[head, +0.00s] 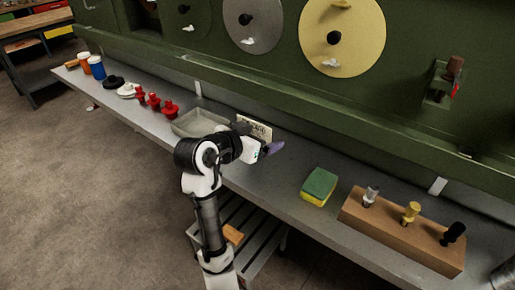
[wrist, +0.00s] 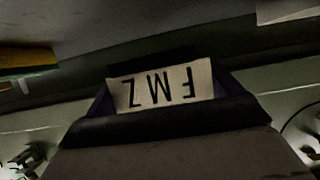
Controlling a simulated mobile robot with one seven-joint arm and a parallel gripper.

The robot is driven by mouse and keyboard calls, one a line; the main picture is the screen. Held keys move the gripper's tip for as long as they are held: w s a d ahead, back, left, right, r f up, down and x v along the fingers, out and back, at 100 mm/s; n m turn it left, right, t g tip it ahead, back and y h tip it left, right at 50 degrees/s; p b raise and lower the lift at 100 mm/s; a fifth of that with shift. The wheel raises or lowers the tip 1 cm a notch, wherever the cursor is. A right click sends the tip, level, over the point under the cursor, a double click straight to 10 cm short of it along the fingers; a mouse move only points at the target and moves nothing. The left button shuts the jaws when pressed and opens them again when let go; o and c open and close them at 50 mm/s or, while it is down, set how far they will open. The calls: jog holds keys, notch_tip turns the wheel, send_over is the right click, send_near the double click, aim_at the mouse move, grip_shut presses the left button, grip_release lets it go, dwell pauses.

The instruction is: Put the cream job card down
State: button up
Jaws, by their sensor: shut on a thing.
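The cream job card (head: 257,129) shows behind my gripper (head: 262,150) in the head view, above the grey shelf (head: 290,170) along the green wall. In the wrist view the card (wrist: 165,88) stands between the dark fingers of my gripper (wrist: 165,108), with black letters upside down on it. My gripper is shut on the card. Its lower part is hidden by the near finger. I cannot tell whether the card touches the shelf.
A green and yellow sponge (head: 319,187) and a wooden block (head: 400,231) with several knobs stand to the right. A grey tray (head: 198,122) lies just left of my gripper, with red pieces (head: 154,101) beyond. Shelf between gripper and sponge looks clear.

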jog(key=shift+f, duration=2.15)
jog(key=shift+f, duration=0.2)
jog(key=o, duration=0.7)
jog(key=shift+r, duration=0.15)
jog(key=shift+s+r, duration=0.1)
jog(key=shift+r, duration=0.05)
jog(key=b+v, duration=0.1)
jog(key=v, duration=1)
jog(key=shift+s+a, duration=0.3)
